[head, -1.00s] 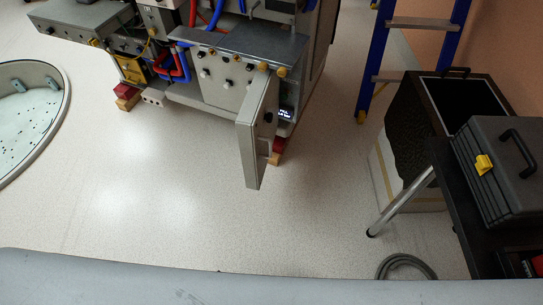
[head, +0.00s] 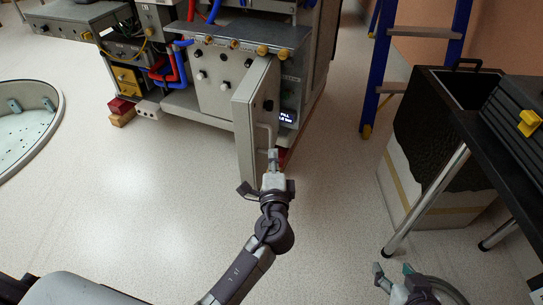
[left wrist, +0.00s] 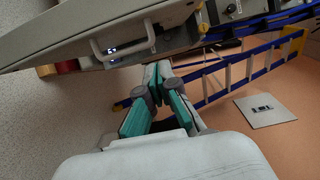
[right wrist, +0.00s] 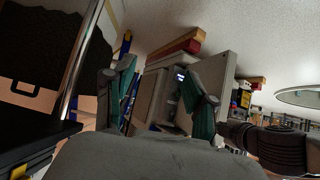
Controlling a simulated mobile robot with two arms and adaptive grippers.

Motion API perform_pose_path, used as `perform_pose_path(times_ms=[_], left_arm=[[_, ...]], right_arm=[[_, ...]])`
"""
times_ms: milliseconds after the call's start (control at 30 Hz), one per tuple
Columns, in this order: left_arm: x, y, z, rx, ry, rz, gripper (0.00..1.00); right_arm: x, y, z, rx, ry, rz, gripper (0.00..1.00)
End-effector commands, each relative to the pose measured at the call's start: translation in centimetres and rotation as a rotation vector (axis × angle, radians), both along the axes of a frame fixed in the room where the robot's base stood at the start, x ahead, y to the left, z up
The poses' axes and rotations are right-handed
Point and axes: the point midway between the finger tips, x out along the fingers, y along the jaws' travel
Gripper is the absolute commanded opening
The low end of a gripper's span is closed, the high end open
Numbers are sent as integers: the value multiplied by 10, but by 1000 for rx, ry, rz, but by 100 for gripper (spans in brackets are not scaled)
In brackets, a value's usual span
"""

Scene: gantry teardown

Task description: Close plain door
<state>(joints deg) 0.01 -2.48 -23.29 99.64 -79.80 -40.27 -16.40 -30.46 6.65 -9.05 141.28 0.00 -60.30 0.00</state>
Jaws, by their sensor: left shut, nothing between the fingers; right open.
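The plain door (head: 246,125) is a pale grey panel standing open, swung out from the front of the grey cabinet (head: 214,92). Its bar handle (head: 264,137) is on the face to the right, and also shows in the left wrist view (left wrist: 124,50). My left gripper (head: 272,154) is shut and empty, just beside the lower end of the handle. In the left wrist view its fingertips (left wrist: 157,72) are close together, below and right of the handle; I cannot tell whether they touch the door. My right gripper (head: 392,272) is open and empty, low at the right.
A dark table (head: 505,165) with metal legs and a toolbox (head: 528,112) stands at the right, beside a dark-topped bin (head: 432,120). A blue ladder (head: 378,75) leans behind. A round pale basin (head: 25,125) lies at the left. Floor between is clear.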

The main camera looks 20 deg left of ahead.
Motion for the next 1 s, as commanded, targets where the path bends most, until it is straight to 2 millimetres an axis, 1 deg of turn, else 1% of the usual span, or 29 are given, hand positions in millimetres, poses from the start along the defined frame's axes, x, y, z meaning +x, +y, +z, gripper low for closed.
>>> perform_pose_path(times_ms=[33, 167, 400, 500, 667, 800, 1000], left_arm=[[9, 3, 1, 2, -3, 1, 0], [35, 11, 1, 2, -2, 1, 0], [84, 25, -1, 1, -1, -1, 0], [81, 43, 0, 1, 2, 2, 0], [80, 58, -1, 0, 2, -1, 0], [80, 63, -1, -2, 3, -1, 0], [80, 64, -1, -2, 3, -1, 0]], right_arm=[[2, 1, 1, 3, -12, 1, 56], [10, 4, 8, 16, -69, 5, 56], [30, 13, 29, 54, -230, 17, 56], [27, 12, 28, 47, -203, 15, 56], [24, 10, 24, 41, -179, 13, 56], [23, 10, 22, 38, -170, 12, 56], [23, 10, 22, 39, -168, 12, 56]])
